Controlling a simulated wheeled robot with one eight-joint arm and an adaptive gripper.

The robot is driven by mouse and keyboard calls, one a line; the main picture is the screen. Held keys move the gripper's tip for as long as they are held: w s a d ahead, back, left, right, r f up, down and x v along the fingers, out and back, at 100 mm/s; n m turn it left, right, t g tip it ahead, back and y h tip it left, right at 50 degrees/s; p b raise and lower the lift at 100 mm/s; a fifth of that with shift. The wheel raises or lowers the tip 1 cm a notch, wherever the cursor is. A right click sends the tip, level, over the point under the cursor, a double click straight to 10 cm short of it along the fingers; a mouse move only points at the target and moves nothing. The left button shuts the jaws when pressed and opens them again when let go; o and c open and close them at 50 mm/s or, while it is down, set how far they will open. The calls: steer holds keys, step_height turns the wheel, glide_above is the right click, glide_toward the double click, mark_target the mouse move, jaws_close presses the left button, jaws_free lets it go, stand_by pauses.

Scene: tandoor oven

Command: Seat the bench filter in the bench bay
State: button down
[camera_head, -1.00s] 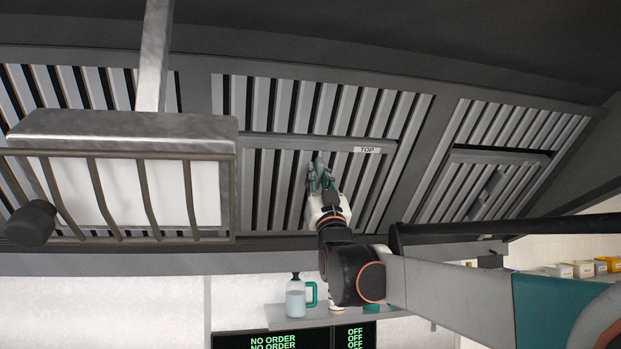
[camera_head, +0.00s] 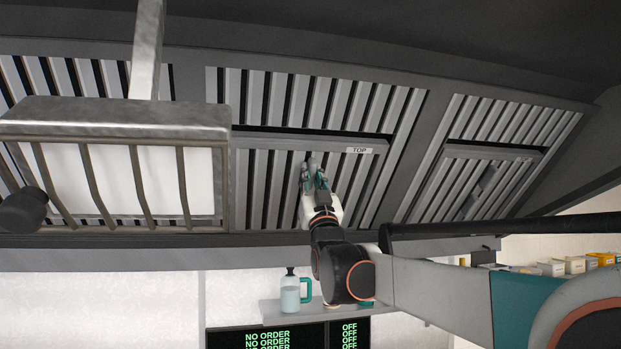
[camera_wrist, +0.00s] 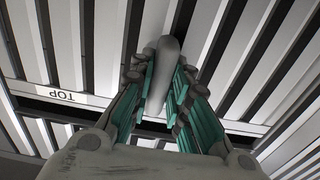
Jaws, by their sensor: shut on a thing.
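The bench filter (camera_head: 350,180) is a slatted grey panel with a TOP label on its upper right edge. It lies against the slanted hood, over the middle bay (camera_head: 412,112). A dark gap shows along its upper edge. My gripper (camera_head: 314,172) is shut on the filter's handle near the panel's middle. In the wrist view my teal fingers (camera_wrist: 160,95) close around the rounded grey handle (camera_wrist: 166,58), and the TOP label reads upside down at left. The filter's lower edge and left side are partly hidden, so I cannot tell how they sit.
A hanging metal lamp-like fixture (camera_head: 115,118) with bars stands in front of the hood at left. Another slatted filter (camera_head: 480,185) sits in the right bay. A dark bar (camera_head: 480,229) crosses at right. Below are a shelf with a jug (camera_head: 290,297) and order screens (camera_head: 268,338).

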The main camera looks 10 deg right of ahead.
steer(key=c, duration=1.4)
jaws_free()
steer(key=shift+s, duration=0.1)
steer(key=shift+c, duration=0.2)
steer(key=shift+s+f+b, duration=0.4)
steer(key=shift+f+b, duration=0.1)
steer(key=shift+f, duration=0.25)
steer(key=shift+s+f+b, duration=0.3)
steer(key=shift+s+f, duration=0.05)
steer(key=shift+s, duration=0.2)
steer(key=b+v, duration=0.2)
steer(key=v, duration=0.3)
steer(key=shift+s, duration=0.15)
